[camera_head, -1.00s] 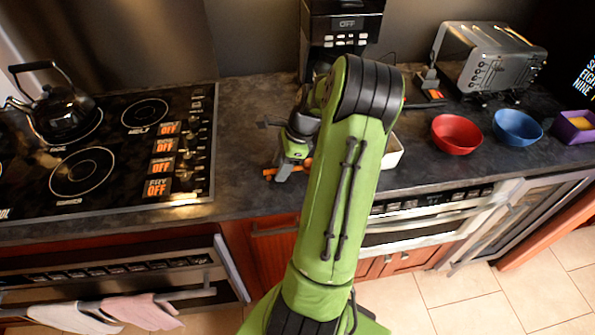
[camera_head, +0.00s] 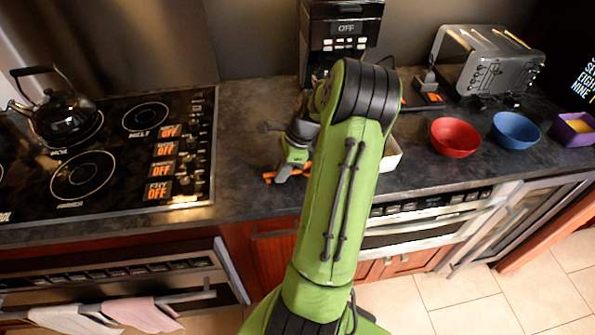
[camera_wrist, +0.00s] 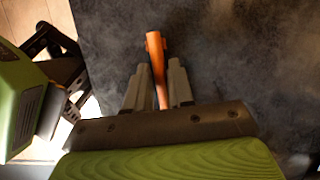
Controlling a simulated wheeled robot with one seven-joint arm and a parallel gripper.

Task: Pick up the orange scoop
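The orange scoop (camera_wrist: 155,48) shows in the wrist view as an orange handle that runs between my two fingers and out past their tips. My gripper (camera_wrist: 159,75) has one finger on each side of the handle, with hardly any gap, and looks shut on it. In the head view the scoop (camera_head: 268,177) shows as a bit of orange beside my fingers (camera_head: 285,172), low over the dark counter near its front edge. The rest of the scoop is hidden by my gripper. I cannot tell whether it touches the counter.
A white container (camera_head: 392,155) stands partly hidden right behind my arm. A coffee machine (camera_head: 340,40) is at the back. A red bowl (camera_head: 455,138), a blue bowl (camera_head: 516,130) and a toaster (camera_head: 490,62) are to the right. The stove (camera_head: 120,150) is left; bare counter (camera_head: 240,130) lies between.

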